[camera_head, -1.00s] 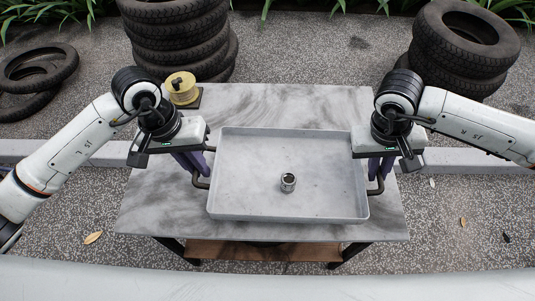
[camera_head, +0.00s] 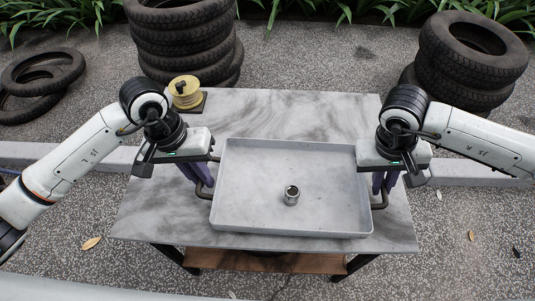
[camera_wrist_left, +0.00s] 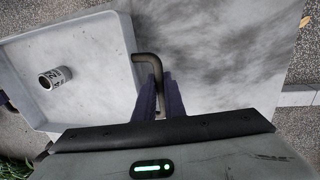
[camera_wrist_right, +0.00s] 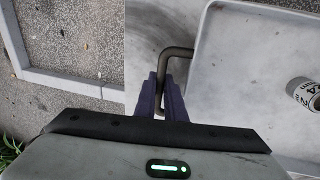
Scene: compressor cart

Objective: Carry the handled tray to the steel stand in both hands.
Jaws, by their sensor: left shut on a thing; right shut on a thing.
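The handled tray (camera_head: 240,215) is light grey, shallow and level over the marble-topped table. I cannot tell whether it touches the top. My left gripper (camera_head: 203,184) is shut on the tray's dark left handle (camera_wrist_left: 147,58). My right gripper (camera_head: 382,189) is shut on the right handle (camera_wrist_right: 180,51). The purple fingers pinch the handle bars in both wrist views. I cannot pick out a separate steel stand.
The marble-topped table (camera_head: 300,105) has dark legs and a wooden lower shelf (camera_head: 265,262). A yellow spool (camera_head: 185,92) sits at its back left corner. Tyre stacks stand behind at left (camera_head: 185,45) and right (camera_head: 470,55). Loose tyres (camera_head: 40,80) lie far left.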

